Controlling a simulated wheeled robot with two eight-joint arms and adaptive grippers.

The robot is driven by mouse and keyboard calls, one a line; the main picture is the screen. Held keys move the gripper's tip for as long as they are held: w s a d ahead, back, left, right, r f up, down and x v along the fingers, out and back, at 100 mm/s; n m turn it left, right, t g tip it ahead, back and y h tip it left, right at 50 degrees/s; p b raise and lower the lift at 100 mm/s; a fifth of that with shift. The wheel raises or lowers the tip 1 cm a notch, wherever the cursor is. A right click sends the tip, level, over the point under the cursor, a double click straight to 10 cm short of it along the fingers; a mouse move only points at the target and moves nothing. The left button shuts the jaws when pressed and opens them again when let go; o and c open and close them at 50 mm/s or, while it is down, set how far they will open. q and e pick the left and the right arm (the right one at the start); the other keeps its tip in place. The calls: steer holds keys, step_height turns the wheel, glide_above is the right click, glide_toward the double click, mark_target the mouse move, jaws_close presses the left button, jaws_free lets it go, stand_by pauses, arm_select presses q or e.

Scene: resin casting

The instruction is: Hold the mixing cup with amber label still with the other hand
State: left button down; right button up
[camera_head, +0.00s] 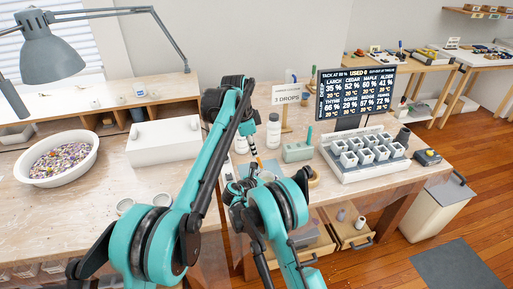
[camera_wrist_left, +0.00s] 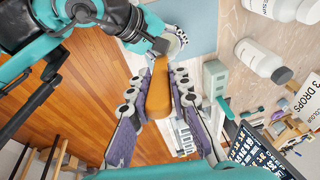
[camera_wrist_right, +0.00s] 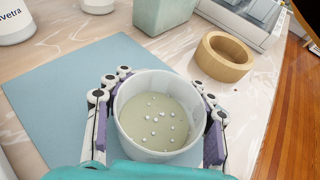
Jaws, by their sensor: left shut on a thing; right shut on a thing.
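The mixing cup (camera_wrist_right: 160,115) is a white cup with pale greenish liquid and several small white bubbles or beads in it. My right gripper (camera_wrist_right: 158,120) is shut around its sides, and the cup looks upright over the blue mat (camera_wrist_right: 60,95). No amber label shows. In the left wrist view the cup (camera_wrist_left: 176,42) is beyond an orange-brown stick (camera_wrist_left: 159,90). My left gripper (camera_wrist_left: 160,95) is shut on this stick, whose far end points at the cup. In the head view the stick (camera_head: 258,161) hangs down from my left gripper (camera_head: 250,138). My arms mostly hide the cup there.
A tape roll (camera_wrist_right: 224,56) and a grey-green block (camera_wrist_right: 163,14) are near the cup. White bottles (camera_head: 273,131) stand behind. A tray of small white pots (camera_head: 365,152) and a display board (camera_head: 355,93) are to the right. A white bowl (camera_head: 57,160) is at far left.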

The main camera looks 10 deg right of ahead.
arm_select(q)
steer(key=shift+s+a+r, duration=0.35)
steer(key=shift+s+a, duration=0.05)
steer(key=shift+a, duration=0.3)
steer(key=shift+s+a+r, duration=0.4)
steer(key=shift+s+a, duration=0.05)
steer(key=shift+a, duration=0.2)
steer(key=shift+s+a+r, duration=0.35)
steer(key=shift+s+a, duration=0.05)
steer(key=shift+a, duration=0.3)
arm_select(e)
steer(key=shift+d, duration=0.1)
steer(key=o, duration=1.5)
steer(key=v, duration=0.8)
steer(key=shift+w, duration=0.1)
steer(key=shift+r, duration=0.1)
